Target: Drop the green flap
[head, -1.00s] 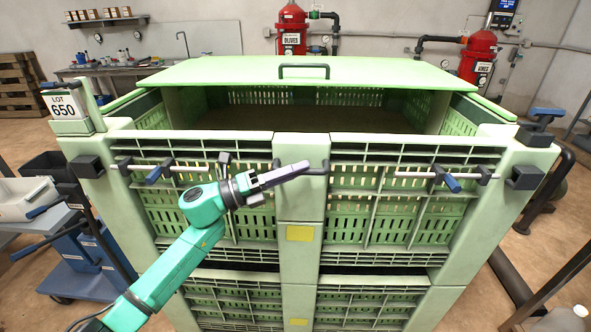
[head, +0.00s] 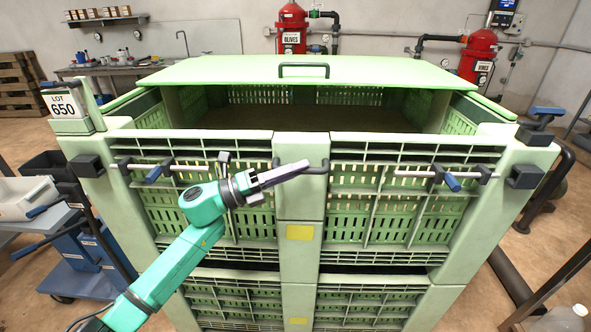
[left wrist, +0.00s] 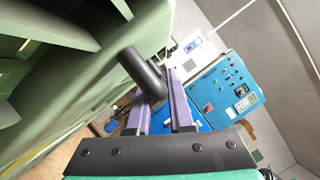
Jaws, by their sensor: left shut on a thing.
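The green flap (head: 300,206) is the slatted upper front wall of a pale green crate and stands upright. Its dark handle (head: 325,167) is at the top middle. My left gripper (head: 307,165) is shut on this handle and hides its middle. In the left wrist view the dark handle (left wrist: 143,73) shows at the tips of my purple fingers (left wrist: 162,100). A left bolt (head: 158,170) and a right bolt (head: 450,181), both with blue levers, lie along the flap. Their outer rod ends appear just short of the black corner blocks. My right gripper is not in view.
A green lid (head: 310,71) with a handle lies across the back of the crate top. A blue trolley (head: 80,262) with bins stands at the left. Dark pipes (head: 550,190) run along the right. A blue control cabinet (left wrist: 225,92) shows in the left wrist view.

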